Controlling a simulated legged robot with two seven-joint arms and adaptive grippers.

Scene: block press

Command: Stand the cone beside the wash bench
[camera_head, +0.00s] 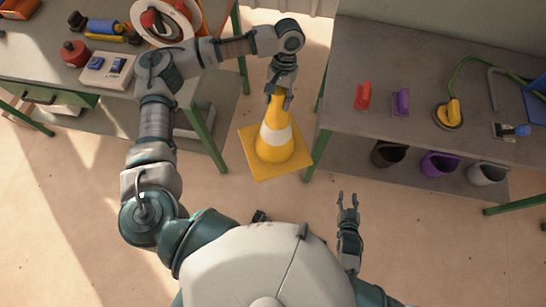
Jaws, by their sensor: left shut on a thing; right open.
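A yellow cone (276,146) with a white band and a square yellow base stands upright in the gap between two benches. My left gripper (278,97) is shut on the top of the cone from above. The cone's tip is hidden by the fingers. The cone's base looks close to the left end of the right-hand bench (345,109), which has buckets on its lower shelf and is likely the wash bench. I cannot tell whether the base rests on the floor. My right gripper (347,200) is open and empty in front of that bench.
The left bench (110,99) holds a tape reel, a red container and switches. The right bench holds red and purple tools (362,96), a yellow suction tool (449,113) and a green hose. Below are dark, purple (439,165) and grey buckets. Floor (75,215) at lower left is clear.

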